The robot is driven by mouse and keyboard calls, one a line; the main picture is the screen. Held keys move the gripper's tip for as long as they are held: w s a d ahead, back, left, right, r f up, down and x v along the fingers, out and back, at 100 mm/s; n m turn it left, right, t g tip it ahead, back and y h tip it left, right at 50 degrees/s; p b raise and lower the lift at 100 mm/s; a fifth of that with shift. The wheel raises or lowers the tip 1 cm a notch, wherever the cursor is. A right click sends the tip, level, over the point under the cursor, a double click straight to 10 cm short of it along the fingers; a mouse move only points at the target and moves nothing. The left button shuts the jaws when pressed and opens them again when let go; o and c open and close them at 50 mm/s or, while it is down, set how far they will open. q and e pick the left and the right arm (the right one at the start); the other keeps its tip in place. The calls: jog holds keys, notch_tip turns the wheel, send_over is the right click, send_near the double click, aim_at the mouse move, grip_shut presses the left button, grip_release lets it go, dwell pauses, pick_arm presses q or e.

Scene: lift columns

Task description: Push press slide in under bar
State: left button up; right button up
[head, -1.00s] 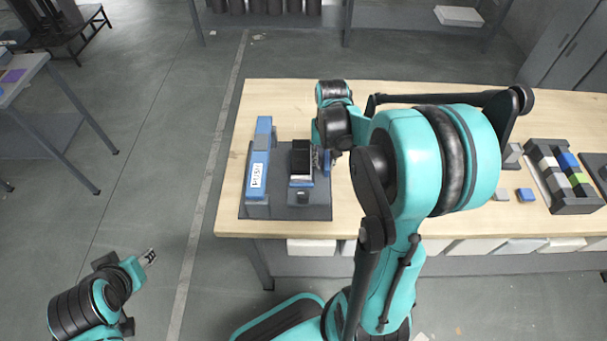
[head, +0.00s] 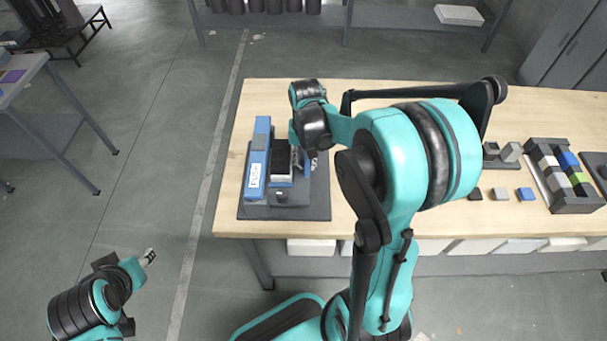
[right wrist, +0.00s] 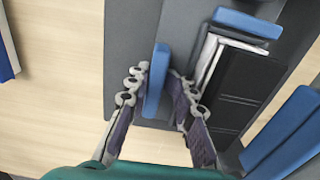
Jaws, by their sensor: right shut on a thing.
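The press stands on a dark base plate (head: 315,205) at the left end of the table. Its blue body carries a label reading PUSH (head: 255,175). A black-topped block (head: 283,150) with a white edge, apparently the press slide, sits close beside the blue body's right side. It also shows in the right wrist view (right wrist: 245,90). My right gripper (right wrist: 160,92) is shut on an upright blue plate (right wrist: 157,75). In the head view the right gripper (head: 304,160) is partly hidden by its arm. My left gripper (head: 147,257) hangs away from the table; its finger gap is unclear.
A dark tray (head: 577,208) of coloured blocks stands at the right. White bins (head: 310,247) sit below the table's front edge.

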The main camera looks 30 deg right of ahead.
aim_at(285, 161)
jog(key=shift+w+a, duration=0.5)
jog(key=shift+a, duration=0.25)
jog(key=shift+w+a, duration=0.5)
jog(key=shift+a, duration=0.3)
jog(key=shift+w+a, duration=0.5)
jog(key=shift+a, duration=0.25)
jog(key=shift+c, duration=0.2)
jog(key=shift+a, duration=0.1)
jog(key=o, duration=0.6)
jog(key=shift+w, duration=0.15)
notch_tip(285, 161, up, 7)
jog(key=p, duration=0.5)
